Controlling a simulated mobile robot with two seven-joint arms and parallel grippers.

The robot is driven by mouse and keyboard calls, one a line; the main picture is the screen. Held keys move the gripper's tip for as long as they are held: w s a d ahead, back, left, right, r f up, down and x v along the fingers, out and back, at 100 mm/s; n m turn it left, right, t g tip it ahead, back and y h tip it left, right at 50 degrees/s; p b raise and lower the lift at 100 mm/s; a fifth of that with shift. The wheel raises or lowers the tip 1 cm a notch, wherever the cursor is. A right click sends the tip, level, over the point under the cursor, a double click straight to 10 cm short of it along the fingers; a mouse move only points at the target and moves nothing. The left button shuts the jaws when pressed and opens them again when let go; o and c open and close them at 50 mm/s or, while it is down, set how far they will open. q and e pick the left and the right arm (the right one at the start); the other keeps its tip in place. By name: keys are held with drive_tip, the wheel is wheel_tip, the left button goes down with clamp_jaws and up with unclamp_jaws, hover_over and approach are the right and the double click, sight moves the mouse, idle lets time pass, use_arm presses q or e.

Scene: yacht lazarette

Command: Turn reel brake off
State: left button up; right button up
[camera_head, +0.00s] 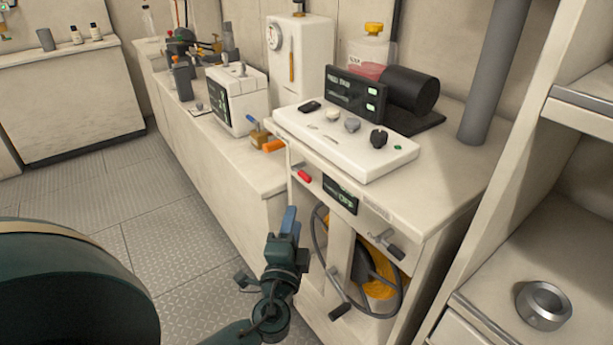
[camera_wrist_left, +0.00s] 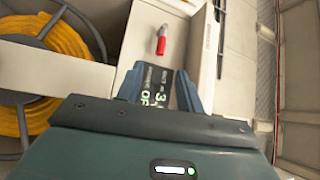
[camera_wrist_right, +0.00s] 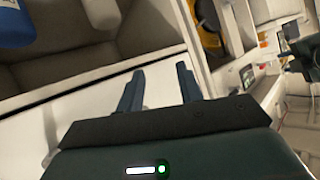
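A reel with yellow hose (camera_head: 383,277) sits in the cabinet front behind a dark wheel rim with handles; it also shows in the left wrist view (camera_wrist_left: 62,40). A small red lever (camera_head: 304,176) is on the front panel, left of a small dark display (camera_head: 340,195). I cannot tell which control is the brake. In the left wrist view the red lever (camera_wrist_left: 161,42) lies beyond the display (camera_wrist_left: 157,86). My left gripper (camera_wrist_left: 161,88) is open and empty, apart from the panel, its fingers framing the display. My right gripper (camera_wrist_right: 160,88) is open and empty, outside the head view.
A white console with knobs (camera_head: 345,140) tops the cabinet. A black-handled lever (camera_head: 388,243) juts from the front at right. A shelf unit with a metal ring (camera_head: 543,305) stands at right. The floor (camera_head: 185,225) at left is clear.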

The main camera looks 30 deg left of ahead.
use_arm(q)
drive_tip(key=p+x, duration=0.2)
drive_tip(key=x, duration=1)
drive_tip(key=shift+w, duration=0.3)
drive_tip(key=shift+a+r, duration=0.15)
clamp_jaws()
